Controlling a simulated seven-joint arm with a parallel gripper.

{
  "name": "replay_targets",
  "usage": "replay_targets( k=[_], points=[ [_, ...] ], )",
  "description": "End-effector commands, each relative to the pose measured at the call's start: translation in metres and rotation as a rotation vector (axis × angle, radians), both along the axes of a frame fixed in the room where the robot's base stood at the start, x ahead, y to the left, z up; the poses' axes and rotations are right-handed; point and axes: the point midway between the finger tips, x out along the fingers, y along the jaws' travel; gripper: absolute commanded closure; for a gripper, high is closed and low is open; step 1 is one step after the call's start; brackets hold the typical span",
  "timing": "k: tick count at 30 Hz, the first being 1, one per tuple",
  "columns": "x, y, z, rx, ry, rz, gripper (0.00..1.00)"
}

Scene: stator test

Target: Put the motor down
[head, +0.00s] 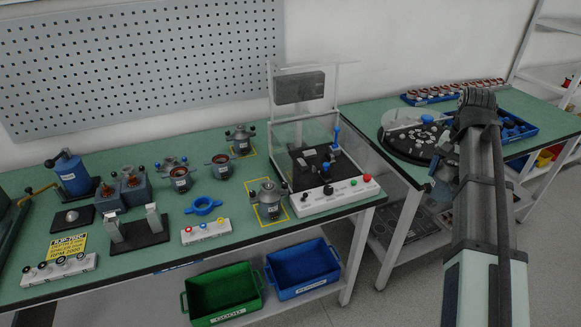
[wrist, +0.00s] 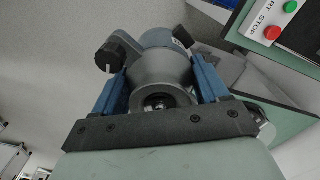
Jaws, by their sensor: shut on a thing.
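In the wrist view a grey motor (wrist: 160,68) with a dark knob on its left side sits between the blue finger pads of my gripper (wrist: 160,82). The pads press on it from both sides. Its far end is turned away and its near end shows a round opening. In the head view my arm reaches in from the lower right, and the gripper end is mostly hidden behind the arm near the right table (head: 405,168). Similar grey motors stand on the left bench, one (head: 268,196) in a yellow outlined square and one (head: 240,138) in another behind it.
A test station (head: 328,190) with coloured buttons stands at the left bench's right end. A round dark fixture (head: 415,136) and a blue tray (head: 515,130) are on the right table. A green bin (head: 222,290) and blue bin (head: 302,268) sit below the bench.

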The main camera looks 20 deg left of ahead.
Motion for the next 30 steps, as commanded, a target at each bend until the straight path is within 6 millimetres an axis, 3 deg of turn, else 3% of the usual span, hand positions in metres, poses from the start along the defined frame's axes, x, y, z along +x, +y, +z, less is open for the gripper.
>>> replay_targets(
  k=[6,15,30],
  points=[
    [0.016,0.063,0.013,0.001,-0.001,0.016,0.91],
    [0.024,0.156,0.03,0.0,-0.001,0.03,0.91],
    [0.008,0.319,0.058,0.001,-0.001,0.063,0.91]
  ],
)
